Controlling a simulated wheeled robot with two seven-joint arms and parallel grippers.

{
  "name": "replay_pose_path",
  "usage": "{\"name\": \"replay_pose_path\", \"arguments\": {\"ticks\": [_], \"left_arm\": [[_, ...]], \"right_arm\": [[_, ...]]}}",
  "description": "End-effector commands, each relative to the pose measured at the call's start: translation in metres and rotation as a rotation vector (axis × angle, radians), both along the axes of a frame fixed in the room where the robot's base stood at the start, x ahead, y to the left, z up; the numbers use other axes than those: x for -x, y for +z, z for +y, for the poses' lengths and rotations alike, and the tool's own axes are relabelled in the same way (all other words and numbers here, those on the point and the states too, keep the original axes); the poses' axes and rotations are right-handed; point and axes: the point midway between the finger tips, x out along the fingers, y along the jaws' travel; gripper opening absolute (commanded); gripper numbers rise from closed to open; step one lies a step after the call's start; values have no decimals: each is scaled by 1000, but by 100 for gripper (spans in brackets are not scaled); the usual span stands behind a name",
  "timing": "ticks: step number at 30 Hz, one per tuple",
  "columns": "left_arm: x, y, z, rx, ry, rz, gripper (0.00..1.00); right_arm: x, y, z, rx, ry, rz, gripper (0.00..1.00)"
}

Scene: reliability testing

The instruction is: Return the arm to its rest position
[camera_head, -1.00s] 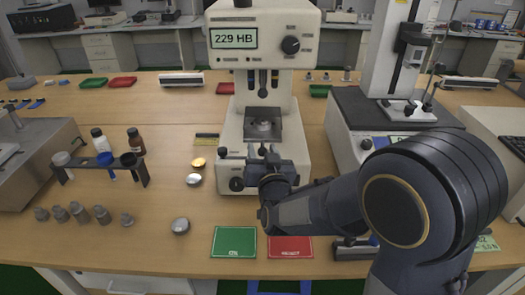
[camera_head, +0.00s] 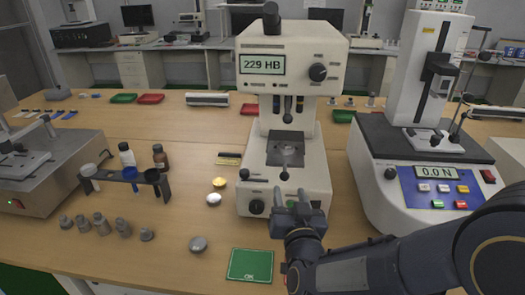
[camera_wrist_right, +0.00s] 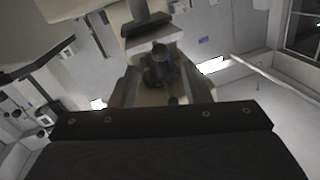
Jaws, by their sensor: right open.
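My right arm comes in from the lower right in the head view. Its gripper (camera_head: 291,203) is open with two upright fingers apart and nothing between them. It is in front of the base of the white hardness tester (camera_head: 325,185), whose display (camera_head: 263,64) reads 229 HB. The tester's dark stage (camera_head: 285,157) is behind and above the fingertips. A small round feature is on the stage; I cannot tell whether it is a sample. In the right wrist view the gripper's fingers stand apart, with the tester beyond them. My left gripper is not in view.
The force tester (camera_head: 425,190) stands at right, close above my forearm.

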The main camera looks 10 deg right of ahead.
Motion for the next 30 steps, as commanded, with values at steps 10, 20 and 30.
{"name": "replay_pose_path", "arguments": {"ticks": [10,20,30], "left_arm": [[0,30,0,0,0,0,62],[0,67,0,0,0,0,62],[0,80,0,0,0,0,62]], "right_arm": [[24,-4,-12,-275,183,338,43],[147,22,-29,-336,404,758,43],[234,16,-51,-248,341,1034,43]]}}
